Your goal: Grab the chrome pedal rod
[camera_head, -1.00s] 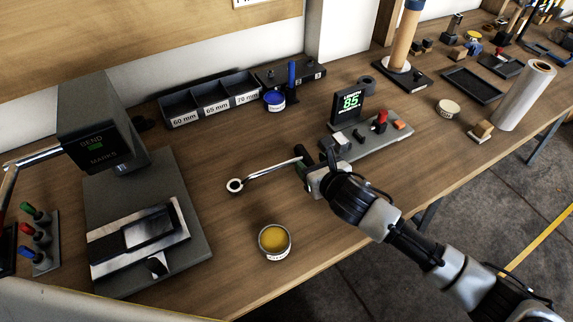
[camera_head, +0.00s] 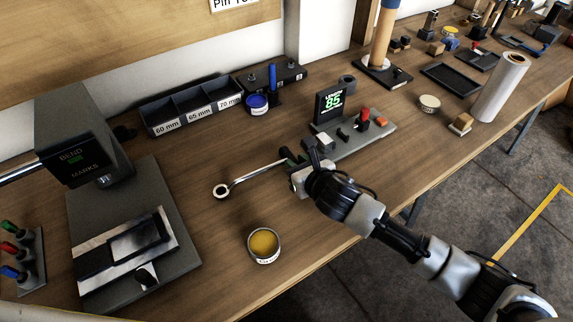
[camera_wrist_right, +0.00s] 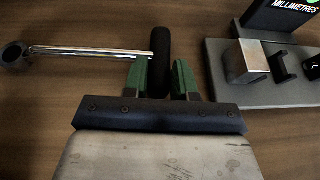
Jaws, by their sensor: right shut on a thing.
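The chrome pedal rod (camera_head: 258,173) has a ring at its left end and a black cylindrical end piece at its right. My right gripper (camera_head: 291,162) is at that right end. In the right wrist view the green fingers of the gripper (camera_wrist_right: 160,78) stand on both sides of the black end piece and are shut on it. The chrome shaft of the rod (camera_wrist_right: 95,52) runs left from there to the dark-looking ring. I cannot tell whether the rod touches the bench. My left gripper is out of view.
The display stand (camera_head: 331,106) and its grey base with blocks and a red knob sit just right of the gripper. An open tin (camera_head: 264,244) stands in front of the rod. The bending machine (camera_head: 75,140) is at left, a compartment tray (camera_head: 160,118) behind. Bare wood surrounds the ring.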

